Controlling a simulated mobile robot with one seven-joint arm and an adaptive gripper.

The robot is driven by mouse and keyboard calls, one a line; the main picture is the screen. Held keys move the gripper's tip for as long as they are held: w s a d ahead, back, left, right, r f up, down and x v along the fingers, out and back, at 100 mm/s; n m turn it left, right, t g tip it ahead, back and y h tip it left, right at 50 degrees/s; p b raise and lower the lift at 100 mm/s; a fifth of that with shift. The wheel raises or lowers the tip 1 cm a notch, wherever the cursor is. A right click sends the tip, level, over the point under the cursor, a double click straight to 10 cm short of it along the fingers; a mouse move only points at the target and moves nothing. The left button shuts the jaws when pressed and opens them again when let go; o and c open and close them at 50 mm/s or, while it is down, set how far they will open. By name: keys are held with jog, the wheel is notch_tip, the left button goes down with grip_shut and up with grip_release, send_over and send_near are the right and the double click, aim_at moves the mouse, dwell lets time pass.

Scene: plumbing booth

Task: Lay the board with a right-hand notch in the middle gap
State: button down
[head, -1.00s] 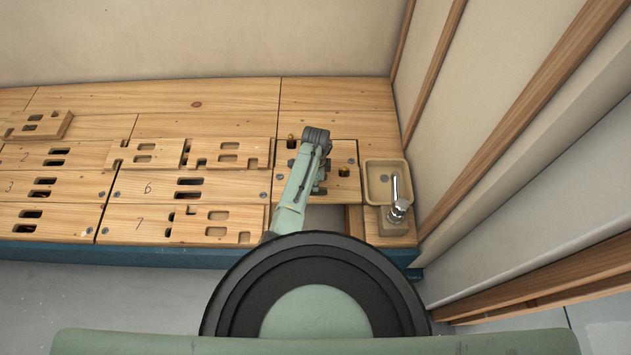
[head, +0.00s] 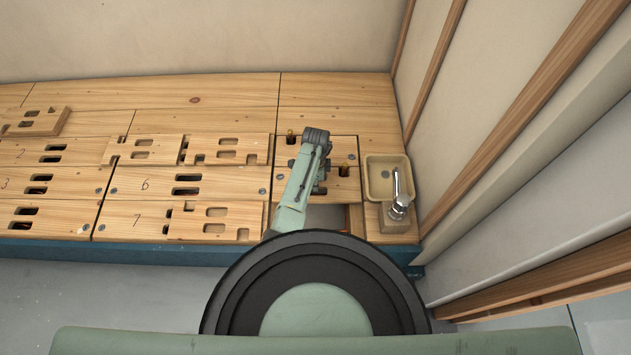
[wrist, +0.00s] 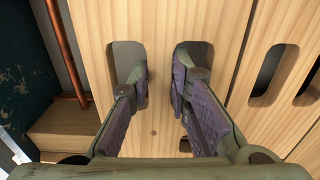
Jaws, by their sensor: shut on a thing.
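My gripper (wrist: 158,78) is shut on a light wooden board (wrist: 150,22) in the wrist view. Its two fingers sit in the board's two slots and pinch the strip of wood between them. In the head view the arm's end hides much of this board (head: 346,190), on the right bench section.
An open gap (head: 335,217) shows in front of the held board. A copper pipe (wrist: 66,50) runs beside it. A tan basin (head: 387,180) and a metal tap (head: 399,197) stand at the right, close to the wall. Another loose board (head: 37,122) lies at the far left.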

jog(key=shift+f, duration=0.2)
jog(key=c, duration=1.4)
grip_release()
notch_tip(320, 180, up, 19)
jog(key=p, duration=0.7)
